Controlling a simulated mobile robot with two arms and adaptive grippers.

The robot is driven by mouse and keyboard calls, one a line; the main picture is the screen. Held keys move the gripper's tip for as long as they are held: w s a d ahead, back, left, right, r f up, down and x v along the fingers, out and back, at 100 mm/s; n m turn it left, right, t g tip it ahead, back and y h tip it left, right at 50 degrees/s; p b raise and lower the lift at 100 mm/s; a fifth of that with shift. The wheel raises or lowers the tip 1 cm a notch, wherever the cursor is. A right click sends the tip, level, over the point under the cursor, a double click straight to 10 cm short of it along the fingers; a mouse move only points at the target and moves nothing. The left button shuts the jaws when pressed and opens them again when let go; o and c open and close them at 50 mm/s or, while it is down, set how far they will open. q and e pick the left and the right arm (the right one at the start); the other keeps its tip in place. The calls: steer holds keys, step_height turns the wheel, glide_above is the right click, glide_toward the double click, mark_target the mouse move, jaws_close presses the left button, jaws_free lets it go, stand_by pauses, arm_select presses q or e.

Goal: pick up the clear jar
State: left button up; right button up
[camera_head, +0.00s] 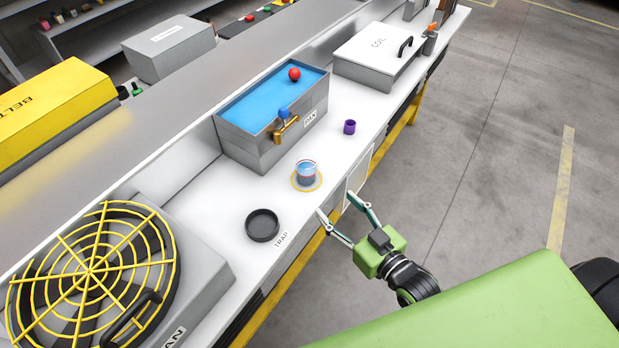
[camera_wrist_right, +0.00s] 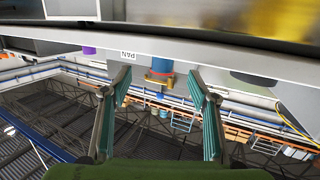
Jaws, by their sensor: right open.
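The clear jar (camera_head: 306,173) stands upright on the white bench, inside a yellow ring (camera_head: 294,184) near the front edge. It has blue contents and a reddish band near its top. My right gripper (camera_head: 336,204) is open and empty in front of the bench edge, with its fingers pointing towards the jar and apart from it. In the right wrist view the jar (camera_wrist_right: 161,74) appears beyond the gap between the two open fingers (camera_wrist_right: 159,90). My left gripper is not in view.
A black round tray (camera_head: 262,225) by the TRAP label and a purple cup (camera_head: 349,127) flank the jar. Behind it stands a grey tank (camera_head: 272,150) with blue liquid and a brass tap (camera_head: 286,129). A yellow-grilled fan (camera_head: 95,270) is at lower left.

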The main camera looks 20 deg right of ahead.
mark_target(312, 171)
steer(key=shift+t+y, duration=0.3)
steer(key=shift+t, duration=0.1)
steer(key=w+a+r, duration=0.1)
steer(key=w, duration=0.1)
steer(key=w+a+r, duration=0.1)
steer(key=w, duration=0.2)
steer(key=w+a+r, duration=0.1)
steer(key=w, duration=0.1)
steer(key=shift+w+r, duration=0.2)
steer(key=shift+r, duration=0.05)
steer(key=shift+w+p, duration=0.4)
steer(key=shift+w, duration=0.15)
steer(key=x, duration=0.4)
steer(key=shift+w+p, duration=0.2)
steer(key=shift+p, duration=0.15)
steer(key=c, duration=1.2)
steer(key=shift+c, duration=0.6)
steer(key=shift+r, duration=0.1)
